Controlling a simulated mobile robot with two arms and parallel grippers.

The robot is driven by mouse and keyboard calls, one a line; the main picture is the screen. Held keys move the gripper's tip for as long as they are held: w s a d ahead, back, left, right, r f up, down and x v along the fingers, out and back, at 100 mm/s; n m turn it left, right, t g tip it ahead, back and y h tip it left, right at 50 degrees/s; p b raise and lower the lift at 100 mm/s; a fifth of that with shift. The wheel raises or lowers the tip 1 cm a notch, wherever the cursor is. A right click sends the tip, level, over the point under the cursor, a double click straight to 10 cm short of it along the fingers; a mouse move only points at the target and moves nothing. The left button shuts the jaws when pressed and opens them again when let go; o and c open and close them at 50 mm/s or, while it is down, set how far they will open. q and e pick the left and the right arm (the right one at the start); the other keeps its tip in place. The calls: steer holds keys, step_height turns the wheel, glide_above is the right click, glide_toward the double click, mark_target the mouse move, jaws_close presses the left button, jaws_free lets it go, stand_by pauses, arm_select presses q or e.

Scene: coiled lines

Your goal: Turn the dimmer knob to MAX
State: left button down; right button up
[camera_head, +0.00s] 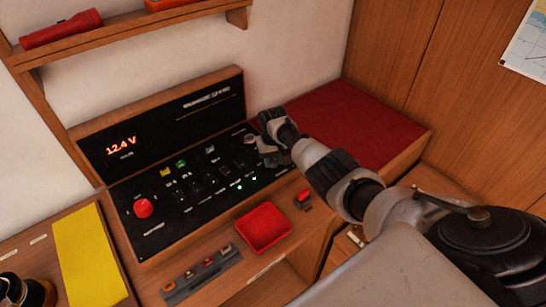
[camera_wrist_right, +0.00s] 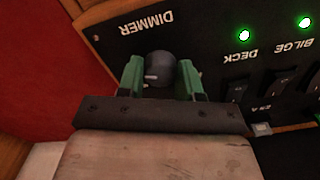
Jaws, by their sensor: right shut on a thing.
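The dimmer knob (camera_wrist_right: 160,70) is a dark round knob with a pale mark, beside the printed word DIMMER on the black switch panel (camera_head: 215,203). In the right wrist view it sits between the two green fingers of my right gripper (camera_wrist_right: 161,78), which is shut on it. The pale mark faces the lower left in that view. In the head view my right gripper (camera_head: 262,150) is at the panel's right end, and my gripper and wrist hide the knob. No MAX label is readable. My left gripper is not in view.
A red rotary knob (camera_head: 143,208) and several switches share the panel. A red tray (camera_head: 263,228) sits on the ledge in front. A red cushion (camera_head: 345,125) lies right of the panel. A shelf (camera_head: 130,35) with a red torch (camera_head: 62,29) hangs above.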

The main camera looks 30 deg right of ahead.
mark_target(273, 160)
steer(key=shift+r+m, duration=0.1)
steer(key=shift+m, duration=0.6)
steer(key=o, duration=0.9)
steer(key=shift+r+p, duration=0.2)
steer(key=shift+p, duration=0.1)
step_height(273, 160, up, 10)
steer(key=shift+r, duration=0.15)
